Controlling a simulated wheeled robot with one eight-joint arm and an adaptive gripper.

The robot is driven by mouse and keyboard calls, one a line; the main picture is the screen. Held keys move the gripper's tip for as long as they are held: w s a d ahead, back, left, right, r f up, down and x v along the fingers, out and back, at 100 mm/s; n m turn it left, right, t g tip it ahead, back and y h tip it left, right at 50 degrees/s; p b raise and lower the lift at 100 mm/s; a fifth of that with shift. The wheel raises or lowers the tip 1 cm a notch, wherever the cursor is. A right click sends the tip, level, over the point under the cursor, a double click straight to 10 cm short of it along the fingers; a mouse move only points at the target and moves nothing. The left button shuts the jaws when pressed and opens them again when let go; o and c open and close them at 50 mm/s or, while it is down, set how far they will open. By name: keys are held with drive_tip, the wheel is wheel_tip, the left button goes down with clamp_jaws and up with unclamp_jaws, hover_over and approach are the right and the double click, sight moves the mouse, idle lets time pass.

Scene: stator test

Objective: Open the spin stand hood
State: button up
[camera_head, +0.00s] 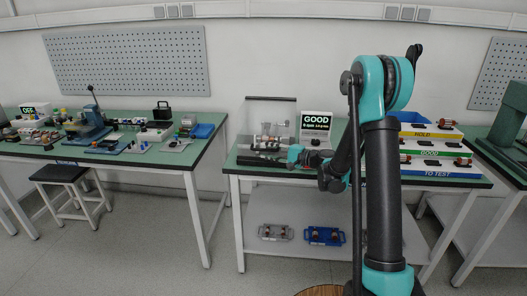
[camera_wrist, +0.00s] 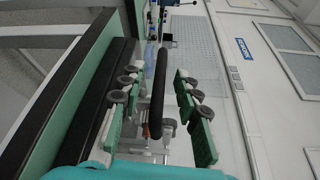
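The spin stand stands on the left part of the green-topped bench in the head view, with a clear hood panel (camera_head: 257,118) edged by a dark bar along its top. A motor-like part (camera_head: 267,142) shows at the stand. I cannot tell the hood's exact position. In the wrist view a black handle bar (camera_wrist: 159,75) runs between the two green-padded fingers of my gripper (camera_wrist: 155,112). The fingers are apart, with visible gaps on both sides of the bar. In the head view my gripper (camera_head: 300,155) is low at the stand's front, partly hidden by my arm.
A display reading GOOD (camera_head: 316,121) stands behind the stand. Trays labelled HOLD (camera_head: 421,134), GOOD (camera_head: 429,154) and TO TEST (camera_head: 437,174) lie to the right. The lower shelf holds a grey fixture (camera_head: 275,233) and a blue fixture (camera_head: 324,236). Another bench (camera_head: 55,150) with tools is left.

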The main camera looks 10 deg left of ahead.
drive_tip(key=shift+x, duration=1.15)
clamp_jaws()
